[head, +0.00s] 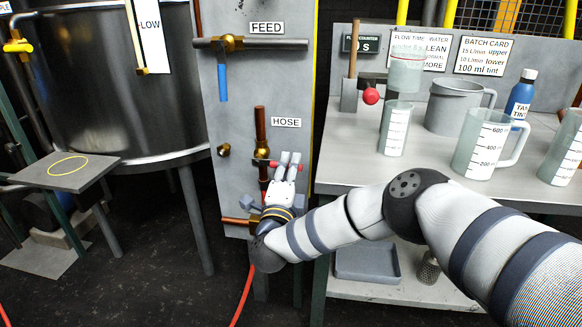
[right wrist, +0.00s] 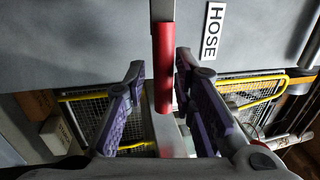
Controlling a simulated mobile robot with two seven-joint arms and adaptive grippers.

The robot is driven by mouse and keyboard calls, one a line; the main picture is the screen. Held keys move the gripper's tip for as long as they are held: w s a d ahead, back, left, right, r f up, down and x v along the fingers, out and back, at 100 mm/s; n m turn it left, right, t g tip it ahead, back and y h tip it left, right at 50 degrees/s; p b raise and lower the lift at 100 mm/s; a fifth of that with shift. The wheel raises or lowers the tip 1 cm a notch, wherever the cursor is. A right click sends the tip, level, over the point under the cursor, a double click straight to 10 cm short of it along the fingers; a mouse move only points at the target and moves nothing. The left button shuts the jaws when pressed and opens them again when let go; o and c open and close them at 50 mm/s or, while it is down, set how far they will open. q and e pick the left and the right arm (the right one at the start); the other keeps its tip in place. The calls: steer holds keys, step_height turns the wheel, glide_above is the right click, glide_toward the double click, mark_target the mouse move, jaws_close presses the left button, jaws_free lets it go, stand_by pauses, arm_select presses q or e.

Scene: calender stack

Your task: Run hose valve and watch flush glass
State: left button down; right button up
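The hose valve, with a red lever (head: 262,163), is on a copper pipe on the grey panel below the HOSE label (head: 286,122). My right gripper (head: 287,165) is at this valve, partly covering it. In the right wrist view the red lever (right wrist: 164,70) lies between the two fingers of the right gripper (right wrist: 160,85). The fingers are apart, with a gap beside the lever on the left; contact on the right is unclear. A red hose (head: 243,296) hangs below. I cannot tell which vessel is the flush glass. My left gripper is out of view.
The feed valve with a blue handle (head: 222,82) is above on the panel (head: 235,180). A steel tank (head: 110,85) stands left. The right bench (head: 340,150) holds several jugs, a clear cup on a stand (head: 405,72) and a blue bottle (head: 520,95).

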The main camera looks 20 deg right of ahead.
steer(key=shift+d, duration=0.1)
steer(key=v, duration=1.2)
